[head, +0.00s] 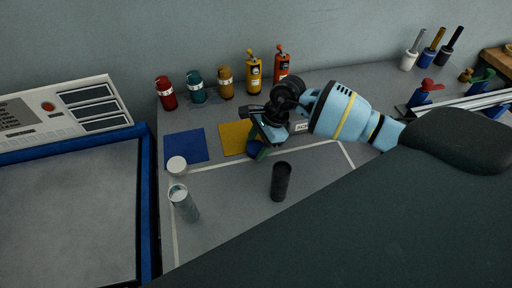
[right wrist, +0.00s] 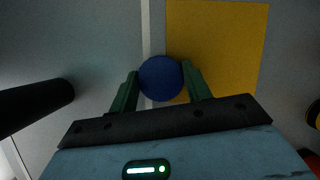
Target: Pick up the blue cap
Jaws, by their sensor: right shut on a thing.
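The blue cap (right wrist: 161,78) is a round disc between the two green fingers of my right gripper (right wrist: 160,85) in the right wrist view. The gripper is shut on it. In the head view my right gripper (head: 257,148) points down over the table near the yellow square, and the blue cap (head: 253,147) shows partly at its fingertips. I cannot tell whether the cap is clear of the table. My left gripper is not in view.
A black cylinder (head: 281,182) stands near the right gripper. A white cap (head: 177,166) and a clear cylinder (head: 185,204) are at left. A blue square (head: 186,148) and a yellow square (head: 234,138) lie behind. Several bottles (head: 225,82) line the back.

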